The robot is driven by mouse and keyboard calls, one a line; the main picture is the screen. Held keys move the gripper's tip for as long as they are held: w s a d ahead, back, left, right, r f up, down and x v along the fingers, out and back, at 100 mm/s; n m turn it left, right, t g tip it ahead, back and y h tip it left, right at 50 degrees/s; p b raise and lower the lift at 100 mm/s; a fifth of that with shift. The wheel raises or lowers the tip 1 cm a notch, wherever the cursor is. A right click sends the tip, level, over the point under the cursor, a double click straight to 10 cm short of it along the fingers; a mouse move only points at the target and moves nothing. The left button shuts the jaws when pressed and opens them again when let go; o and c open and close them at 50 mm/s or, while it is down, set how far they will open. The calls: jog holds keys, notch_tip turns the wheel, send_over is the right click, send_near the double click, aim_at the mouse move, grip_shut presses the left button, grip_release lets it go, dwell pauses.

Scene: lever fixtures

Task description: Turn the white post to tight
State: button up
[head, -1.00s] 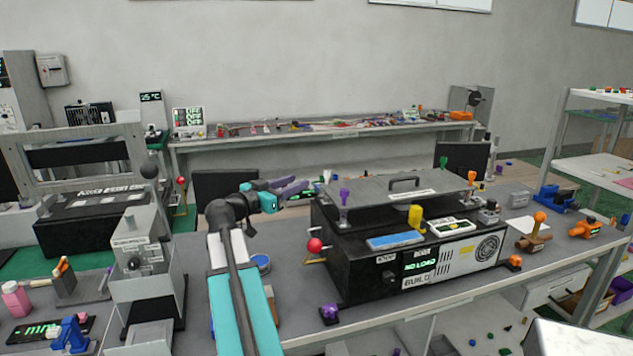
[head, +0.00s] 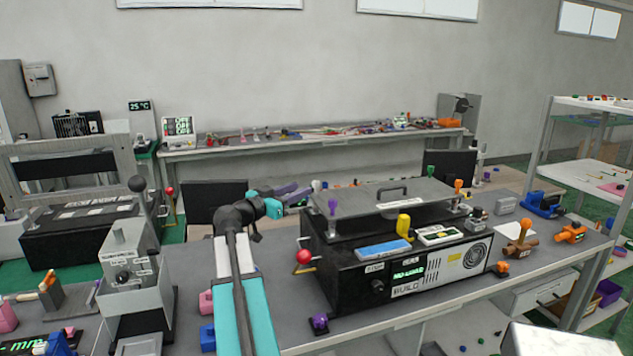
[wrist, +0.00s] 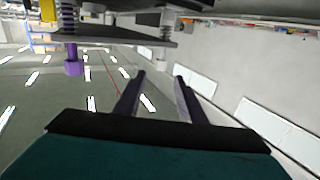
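A pale, ribbed post (wrist: 167,20) at the top of the wrist view is probably the white post. It stands by the flat plate of the black bench machine (head: 345,272). I cannot single it out in the head view, and its tight mark cannot be read. My gripper (head: 297,192) is beside the left back corner of the grey top plate (head: 375,203).
Purple (head: 332,207) and orange (head: 458,185) knobs stand at the plate's corners. A yellow handle (head: 403,224) and a red ball lever (head: 303,256) are close by on the machine. A grey lever box (head: 128,265) stands left of my arm.

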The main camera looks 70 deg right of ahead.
aim_at(314, 183)
jog(key=p+x, duration=0.2)
jog(key=x, duration=0.5)
jog(key=shift+d+r, duration=0.15)
jog(key=shift+d, duration=0.05)
jog(key=shift+x, duration=0.85)
jog(key=shift+s, duration=0.1)
grip_shut()
jog(key=shift+a, duration=0.1)
